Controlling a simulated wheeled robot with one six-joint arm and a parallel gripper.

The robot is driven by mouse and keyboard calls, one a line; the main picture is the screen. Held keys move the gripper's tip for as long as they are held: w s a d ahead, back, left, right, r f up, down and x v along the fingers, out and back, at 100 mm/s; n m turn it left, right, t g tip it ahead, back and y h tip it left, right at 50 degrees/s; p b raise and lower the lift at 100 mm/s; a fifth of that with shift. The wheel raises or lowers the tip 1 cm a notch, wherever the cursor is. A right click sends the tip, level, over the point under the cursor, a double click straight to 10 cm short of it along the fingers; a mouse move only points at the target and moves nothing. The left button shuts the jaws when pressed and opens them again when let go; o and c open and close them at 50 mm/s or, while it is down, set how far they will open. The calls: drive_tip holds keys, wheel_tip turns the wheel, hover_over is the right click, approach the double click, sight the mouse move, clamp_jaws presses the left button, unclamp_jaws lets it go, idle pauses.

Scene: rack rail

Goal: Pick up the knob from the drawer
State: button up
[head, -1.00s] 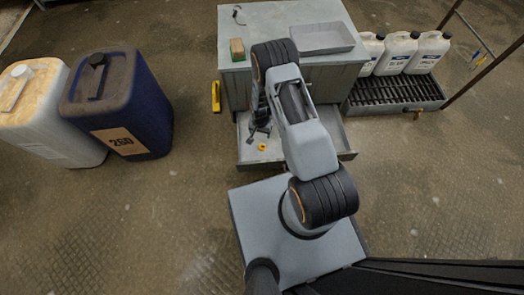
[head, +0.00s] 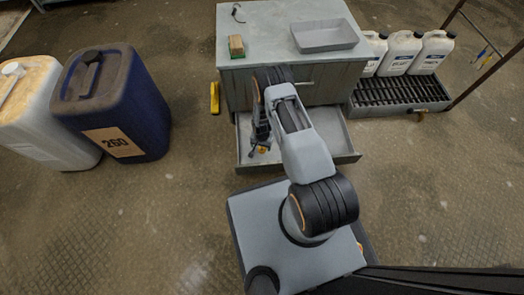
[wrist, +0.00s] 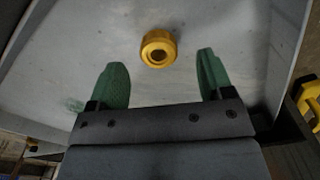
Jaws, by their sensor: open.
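The knob (wrist: 158,47) is a small yellow ring-like piece with a dark centre. It lies on the grey floor of the open drawer (head: 330,148). In the head view the knob (head: 262,150) shows only partly beside my gripper (head: 258,146). In the wrist view my gripper (wrist: 158,80) is open, with its two green fingers apart. The knob sits between the lines of the fingers, slightly beyond their tips, and nothing is held. Whether the fingertips are at the knob's height I cannot tell.
The cabinet top (head: 270,30) above the drawer holds a grey tray (head: 325,36) and a sponge-like block (head: 236,45). A yellow object (head: 214,97) stands left of the cabinet. A blue drum (head: 115,100) and a white drum (head: 40,115) stand further left. White jugs (head: 400,52) sit at right.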

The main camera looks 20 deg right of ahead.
sight(262, 148)
wheel_tip(262, 148, down, 4)
drive_tip(key=shift+d+r+b, duration=0.1)
drive_tip(key=shift+r+b, duration=0.1)
drive_tip(key=shift+b, duration=0.55)
drive_tip(key=shift+r, duration=0.1)
drive_tip(key=shift+c, duration=0.3)
drive_tip(key=c, duration=1)
drive_tip(key=shift+o, duration=0.2)
drive_tip(key=shift+r, duration=0.1)
